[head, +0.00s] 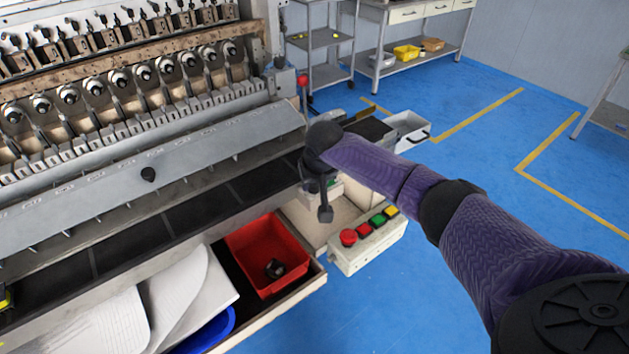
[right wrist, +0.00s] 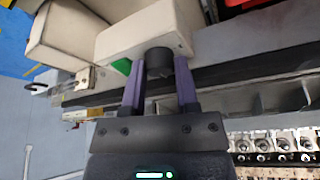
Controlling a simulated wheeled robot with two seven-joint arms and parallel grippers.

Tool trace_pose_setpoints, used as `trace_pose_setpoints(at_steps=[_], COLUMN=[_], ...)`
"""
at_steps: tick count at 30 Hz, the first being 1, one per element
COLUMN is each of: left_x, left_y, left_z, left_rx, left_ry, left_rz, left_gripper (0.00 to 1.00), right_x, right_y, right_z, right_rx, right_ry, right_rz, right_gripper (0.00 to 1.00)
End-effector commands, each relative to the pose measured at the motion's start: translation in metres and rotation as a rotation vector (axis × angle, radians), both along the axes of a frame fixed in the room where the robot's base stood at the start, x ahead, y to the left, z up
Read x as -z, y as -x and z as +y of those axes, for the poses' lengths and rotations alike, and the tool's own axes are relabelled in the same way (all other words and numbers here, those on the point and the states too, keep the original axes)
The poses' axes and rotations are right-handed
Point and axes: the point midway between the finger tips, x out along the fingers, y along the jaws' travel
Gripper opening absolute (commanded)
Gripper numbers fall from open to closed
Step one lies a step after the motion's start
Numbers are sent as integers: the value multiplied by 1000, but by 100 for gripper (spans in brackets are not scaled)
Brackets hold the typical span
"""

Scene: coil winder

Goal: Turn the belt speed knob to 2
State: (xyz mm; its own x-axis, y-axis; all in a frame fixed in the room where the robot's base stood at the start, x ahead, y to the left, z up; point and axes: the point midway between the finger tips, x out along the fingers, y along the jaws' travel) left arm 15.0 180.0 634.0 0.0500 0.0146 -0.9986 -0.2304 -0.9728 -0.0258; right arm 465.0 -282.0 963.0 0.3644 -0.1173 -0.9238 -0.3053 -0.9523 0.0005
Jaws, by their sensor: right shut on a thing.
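The belt speed knob (right wrist: 159,61) is a dark round knob on the face of a cream box (right wrist: 140,32) in the right wrist view. My right gripper (right wrist: 159,74) has its two purple fingers on either side of the knob and is shut on it. No scale or number can be read around the knob. In the head view my right gripper (head: 325,205) points down beside the end of the winder, and the knob cannot be made out there. My left gripper is not in view.
A button box (head: 367,243) with red, green and yellow buttons stands just below my right gripper. A red bin (head: 267,252) holding a dark part lies to its left. The coil winder (head: 130,150) fills the left side. Blue floor (head: 480,200) is open to the right.

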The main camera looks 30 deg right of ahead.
Motion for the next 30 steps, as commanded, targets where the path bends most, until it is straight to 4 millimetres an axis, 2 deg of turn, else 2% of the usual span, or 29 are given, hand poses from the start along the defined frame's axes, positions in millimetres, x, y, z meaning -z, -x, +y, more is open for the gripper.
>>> trace_pose_setpoints(at_steps=[8,15,30], left_x=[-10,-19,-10], left_y=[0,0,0], left_z=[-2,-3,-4], left_rx=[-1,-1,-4], left_ry=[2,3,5], left_rz=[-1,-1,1], left_gripper=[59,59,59], right_x=[-2,-1,2], right_y=[1,1,0], right_z=[-1,-2,-4], right_rx=[-92,-280,-653], right_ry=[0,-2,-3], right_rz=[2,2,1], right_gripper=[0,0,0])
